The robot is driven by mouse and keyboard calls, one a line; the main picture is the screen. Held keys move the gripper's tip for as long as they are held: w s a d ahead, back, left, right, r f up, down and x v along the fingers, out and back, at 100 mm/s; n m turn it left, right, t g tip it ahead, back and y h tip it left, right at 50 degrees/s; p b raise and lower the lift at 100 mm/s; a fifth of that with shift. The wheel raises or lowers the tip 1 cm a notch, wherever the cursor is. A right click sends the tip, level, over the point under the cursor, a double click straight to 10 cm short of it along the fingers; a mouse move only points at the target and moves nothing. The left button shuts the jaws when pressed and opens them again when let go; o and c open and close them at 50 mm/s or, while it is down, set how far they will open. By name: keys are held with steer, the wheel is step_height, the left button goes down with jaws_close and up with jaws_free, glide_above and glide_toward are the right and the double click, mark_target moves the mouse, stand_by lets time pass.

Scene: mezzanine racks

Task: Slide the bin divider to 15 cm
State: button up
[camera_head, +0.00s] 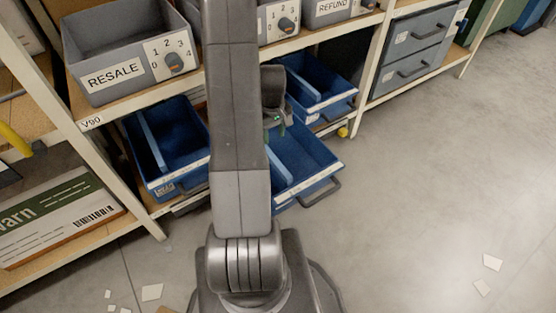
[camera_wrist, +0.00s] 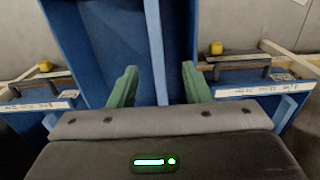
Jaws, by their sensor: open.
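Several blue pull-out bins with pale scale strips on their front edges sit on the lower rack shelf: one at left (camera_head: 180,140), one in the middle (camera_head: 312,160) and one behind it at right (camera_head: 325,85). A light-blue divider (camera_wrist: 155,50) runs lengthwise in a blue bin (camera_wrist: 88,40) in the wrist view. My gripper (camera_wrist: 158,86) is open, its green fingers on either side of this divider, with gaps showing. In the head view my gripper (camera_head: 273,120) is small and partly hidden behind my arm, near the middle bin.
Grey bins with number dials, one labelled RESALE (camera_head: 112,78), stand on the shelf above. Grey drawers (camera_head: 415,50) are at the right. A rack upright (camera_head: 372,65) stands right of the blue bins. The floor (camera_head: 440,190) at right is mostly clear, with scattered paper scraps (camera_head: 488,263).

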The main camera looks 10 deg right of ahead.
mark_target(275, 159)
steer(key=f+b, duration=0.1)
steer(key=f, duration=0.4)
steer(key=f+b, duration=0.1)
steer(key=f, duration=0.4)
steer(key=w+f+b, duration=0.1)
steer(key=f, duration=0.4)
steer(key=shift+d+f, duration=0.3)
steer(key=shift+f, duration=0.05)
jaws_close()
